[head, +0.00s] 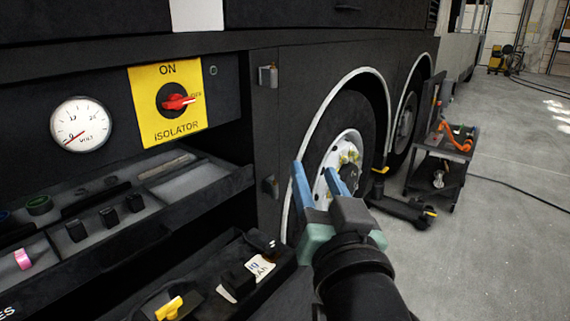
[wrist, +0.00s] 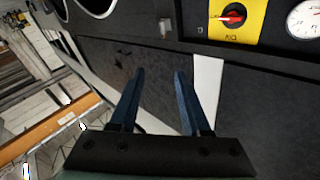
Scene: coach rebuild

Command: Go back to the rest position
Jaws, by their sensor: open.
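My gripper (head: 321,180) is at the lower middle of the head view, its two blue fingers apart and empty. It is in the air in front of the coach's dark side, near the wheel (head: 345,165). In the wrist view my gripper (wrist: 158,75) shows both blue fingers spread with nothing between them. Left of it in the head view is the isolator switch (head: 176,101), a red knob on a yellow plate. The knob points right, toward a label I cannot read clearly. The isolator switch also shows in the wrist view (wrist: 233,17), at the top right.
A round gauge (head: 80,124) is left of the switch. An open drawer (head: 215,185) with small parts juts out below. A lower tray (head: 200,300) holds dark blocks and a yellow piece. A tool cart (head: 440,165) and jack stand at right.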

